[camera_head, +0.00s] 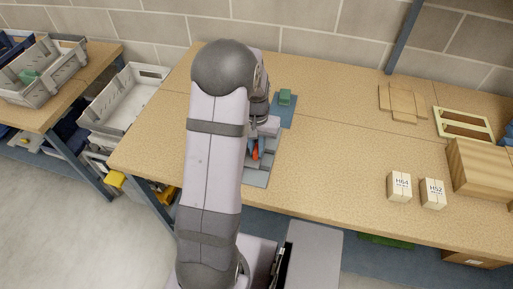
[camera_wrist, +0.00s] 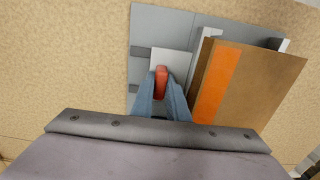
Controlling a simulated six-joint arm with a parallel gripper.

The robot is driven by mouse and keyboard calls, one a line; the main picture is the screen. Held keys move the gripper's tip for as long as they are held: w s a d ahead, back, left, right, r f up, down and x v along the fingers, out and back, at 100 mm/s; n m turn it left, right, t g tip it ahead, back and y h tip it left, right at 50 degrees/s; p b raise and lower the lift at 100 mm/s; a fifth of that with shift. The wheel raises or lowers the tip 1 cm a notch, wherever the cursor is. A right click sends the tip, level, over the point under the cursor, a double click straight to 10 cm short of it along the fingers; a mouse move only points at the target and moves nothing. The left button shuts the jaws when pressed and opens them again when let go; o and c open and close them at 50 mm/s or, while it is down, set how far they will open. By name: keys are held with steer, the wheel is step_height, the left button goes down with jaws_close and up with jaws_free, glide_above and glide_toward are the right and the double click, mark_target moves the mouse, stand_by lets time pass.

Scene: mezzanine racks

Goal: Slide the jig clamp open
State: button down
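The jig clamp (camera_wrist: 143,40) is a flat grey plate with a pale sliding block and an upright red handle (camera_wrist: 160,80), in the wrist view's upper middle. My gripper (camera_wrist: 160,92) has blue fingers on both sides of the handle, close against it, and looks shut on it. In the head view, my gripper (camera_head: 257,146) is low over the grey jig (camera_head: 257,178), with the orange-red handle between its fingers. My arm hides the jig's left part there. A brown board with an orange stripe (camera_wrist: 238,80) stands right beside the fingers in the wrist view.
A green block (camera_head: 285,97) sits on a blue mat (camera_head: 287,117) behind the jig. Two small cartons (camera_head: 399,187), a wooden box (camera_head: 480,170) and a pale frame (camera_head: 462,124) stand to the right. The bench between is clear. A grey crate (camera_head: 125,100) stands left of the bench.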

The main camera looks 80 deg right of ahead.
steer(key=shift+s, duration=1.75)
steer(key=c, duration=2)
jaws_free()
steer(key=shift+o, duration=1.4)
steer(key=shift+s, duration=0.1)
steer(key=shift+r, duration=0.15)
step_height(320, 180, up, 7)
steer(key=b, duration=0.2)
